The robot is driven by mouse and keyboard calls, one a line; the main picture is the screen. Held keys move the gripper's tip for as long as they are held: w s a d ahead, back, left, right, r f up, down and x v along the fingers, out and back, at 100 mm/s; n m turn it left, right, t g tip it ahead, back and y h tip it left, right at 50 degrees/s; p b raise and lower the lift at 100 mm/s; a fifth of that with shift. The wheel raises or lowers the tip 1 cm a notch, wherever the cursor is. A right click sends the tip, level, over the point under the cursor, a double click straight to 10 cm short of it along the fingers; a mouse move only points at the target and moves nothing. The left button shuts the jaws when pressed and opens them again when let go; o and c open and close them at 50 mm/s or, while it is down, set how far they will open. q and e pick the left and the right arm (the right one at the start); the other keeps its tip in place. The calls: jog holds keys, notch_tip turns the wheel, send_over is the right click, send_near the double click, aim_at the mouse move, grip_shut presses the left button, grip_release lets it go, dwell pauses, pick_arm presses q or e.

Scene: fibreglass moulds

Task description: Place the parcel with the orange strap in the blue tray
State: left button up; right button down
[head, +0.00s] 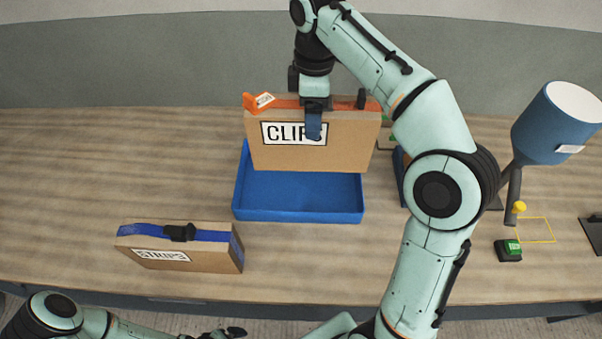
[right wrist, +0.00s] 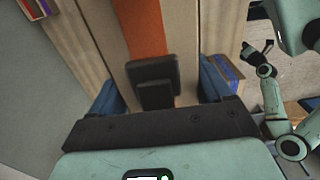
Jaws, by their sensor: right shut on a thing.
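The parcel with the orange strap (head: 348,153) is a brown box labelled CLIPS, held upright. My right gripper (head: 314,122) is shut on it from above, one blue finger in front of the label. In the right wrist view the orange strap (right wrist: 139,28) and its black buckle (right wrist: 153,80) lie between the two blue fingers. The blue tray (head: 300,216) is on the table; the parcel overlaps its back part, and I cannot tell the gap beneath. My left gripper (head: 232,332) is low at the bottom edge; it looks open and empty in the right wrist view (right wrist: 257,49).
A brown parcel with a blue strap (head: 190,262), labelled STRIPS, stands left of the tray near the front edge. A blue lamp (head: 545,130), a small dark box with a green top (head: 509,250) and a yellow outlined square (head: 537,230) are at the right. The table's left back is clear.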

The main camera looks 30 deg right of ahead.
aim_at(312, 143)
jog(key=f+b, duration=0.1)
jog(key=f, duration=0.1)
jog(key=f+b, duration=0.1)
jog(key=f, duration=0.2)
jog(key=f+b, duration=0.1)
jog(key=f, duration=0.2)
jog(key=shift+s+a+f, duration=0.1)
jog(key=shift+s+f, duration=0.15)
jog(key=shift+s, duration=0.05)
jog(key=f, duration=0.2)
jog(key=f+b, duration=0.1)
jog(key=f, duration=0.3)
jog(key=shift+w+f, duration=0.25)
pick_arm(q)
jog(key=s+f+b, duration=0.1)
jog(key=s+f, duration=0.4)
jog(key=f, duration=0.1)
jog(key=shift+f+g, duration=0.3)
jog(key=shift+f, duration=0.1)
pick_arm(e)
jog(key=shift+f, duration=2.35)
pick_arm(q)
jog(key=shift+f, duration=0.1)
pick_arm(e)
jog(key=shift+f, duration=0.15)
